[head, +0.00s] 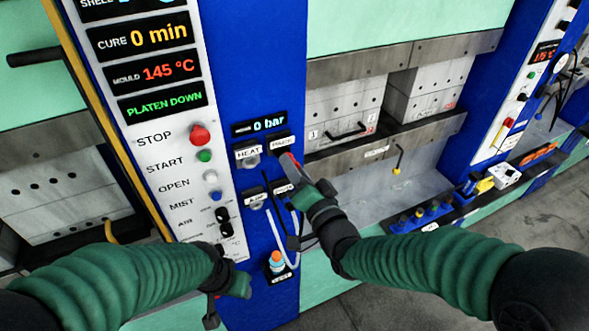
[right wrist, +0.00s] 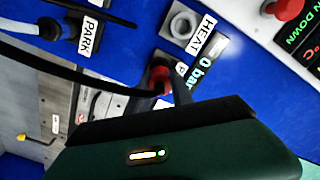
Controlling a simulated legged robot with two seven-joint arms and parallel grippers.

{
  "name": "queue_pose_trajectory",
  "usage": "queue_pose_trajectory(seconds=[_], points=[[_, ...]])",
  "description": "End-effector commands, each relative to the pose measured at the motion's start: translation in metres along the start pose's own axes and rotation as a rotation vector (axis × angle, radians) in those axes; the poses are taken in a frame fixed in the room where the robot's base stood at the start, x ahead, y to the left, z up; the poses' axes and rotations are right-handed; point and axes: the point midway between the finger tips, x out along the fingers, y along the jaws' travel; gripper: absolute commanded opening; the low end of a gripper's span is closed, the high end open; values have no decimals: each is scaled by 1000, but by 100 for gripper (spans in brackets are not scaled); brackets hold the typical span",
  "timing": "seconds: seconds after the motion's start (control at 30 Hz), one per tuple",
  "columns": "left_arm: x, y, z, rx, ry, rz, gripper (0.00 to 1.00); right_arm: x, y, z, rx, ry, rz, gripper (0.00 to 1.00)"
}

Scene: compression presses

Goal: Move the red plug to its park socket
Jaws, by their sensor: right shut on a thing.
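The red plug (head: 289,161) is at the upper right of the socket group on the blue panel, by a label whose reading is unclear. It also shows in the right wrist view (right wrist: 159,76) beside a partly hidden label starting with P. I cannot tell whether it is seated. My right gripper (head: 297,176) is shut on it; its fingertips are mostly hidden. The HEAT socket (right wrist: 181,23) beside it is empty. A socket labelled PARK (right wrist: 90,30) holds a dark plug (right wrist: 50,28) with a pale cable. My left gripper (head: 213,312) is low left; its jaws are unclear.
A black cable (right wrist: 70,68) runs across to the red plug. Pale hoses (head: 284,250) hang below the sockets. A bottle with an orange top (head: 277,260) stands low on the panel. The button panel (head: 185,165) is left, the open press (head: 400,165) right.

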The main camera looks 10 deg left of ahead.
Motion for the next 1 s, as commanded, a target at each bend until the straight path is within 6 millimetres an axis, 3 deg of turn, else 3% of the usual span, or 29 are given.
queue_pose_trajectory(seconds=[0.73,0.77,0.93,1.0], points=[[4,0,1,0,0,0,52,18,0,0,1,1,-1,0],[4,0,1,0,0,0,52,18,0,0,1,1,0,31],[4,0,1,0,0,0,52,18,0,0,1,0,0,52],[4,0,1,0,0,0,52,18,0,0,0,0,0,52]])
